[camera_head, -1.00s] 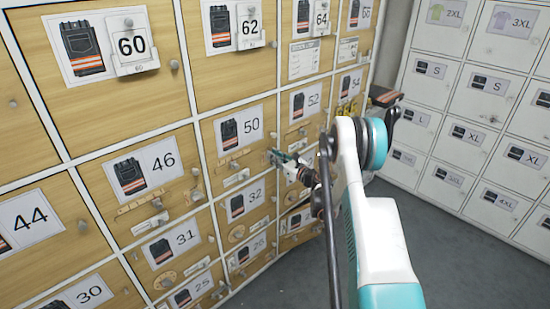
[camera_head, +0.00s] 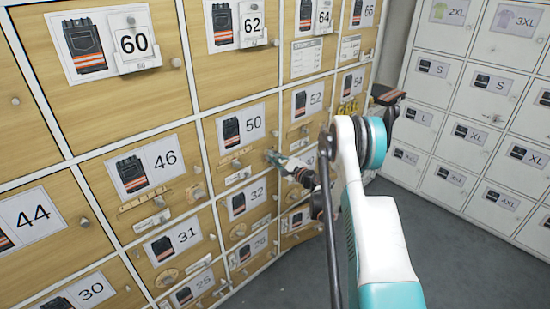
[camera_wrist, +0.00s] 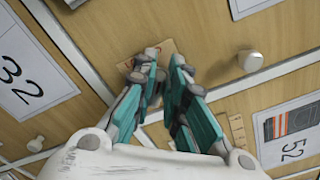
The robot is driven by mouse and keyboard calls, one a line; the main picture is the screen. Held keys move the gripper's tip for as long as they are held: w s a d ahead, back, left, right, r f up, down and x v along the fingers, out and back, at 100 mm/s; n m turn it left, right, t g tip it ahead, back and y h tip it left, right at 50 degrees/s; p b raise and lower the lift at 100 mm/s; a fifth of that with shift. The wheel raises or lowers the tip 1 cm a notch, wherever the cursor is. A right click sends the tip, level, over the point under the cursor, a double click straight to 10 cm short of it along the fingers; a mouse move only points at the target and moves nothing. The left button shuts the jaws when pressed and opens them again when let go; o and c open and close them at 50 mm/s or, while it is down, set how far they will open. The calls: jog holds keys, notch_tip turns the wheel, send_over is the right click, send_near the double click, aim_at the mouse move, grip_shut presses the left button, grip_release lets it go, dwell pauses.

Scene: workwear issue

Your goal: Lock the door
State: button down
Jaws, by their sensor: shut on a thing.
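Door 50 (camera_head: 262,138) is a light wood locker door with a trousers label, and it appears flush with the wall of doors. My gripper (camera_head: 272,156) is at its right edge, low on the door. In the wrist view, my teal fingers (camera_wrist: 165,65) are closed in around a small flat wooden piece (camera_wrist: 168,48) with reddish marks, near the door's corner. The fingertips hide part of this piece, so its full shape is unclear. A round pale knob (camera_wrist: 249,61) stands beside the fingers, apart from them.
More numbered doors with knobs surround my arm. White lockers (camera_head: 455,130) stand at right. Grey floor (camera_head: 440,245) is clear.

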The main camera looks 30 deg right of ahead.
jog(key=shift+a+f+n, duration=0.1)
jog(key=shift+f+n, duration=0.1)
jog(key=shift+n, duration=1.05)
jog(key=shift+a+f+n, duration=0.1)
jog(key=shift+f+n, duration=0.1)
jog(key=shift+n, duration=1.1)
jog(key=shift+a+f+n, duration=0.1)
jog(key=shift+f+n, duration=0.1)
jog(key=shift+n, duration=1.05)
jog(key=c, duration=1.6)
grip_release()
jog(key=shift+s+d, duration=0.1)
jog(key=shift+s, duration=0.05)
jog(key=v, duration=1.1)
jog(key=shift+s, duration=0.35)
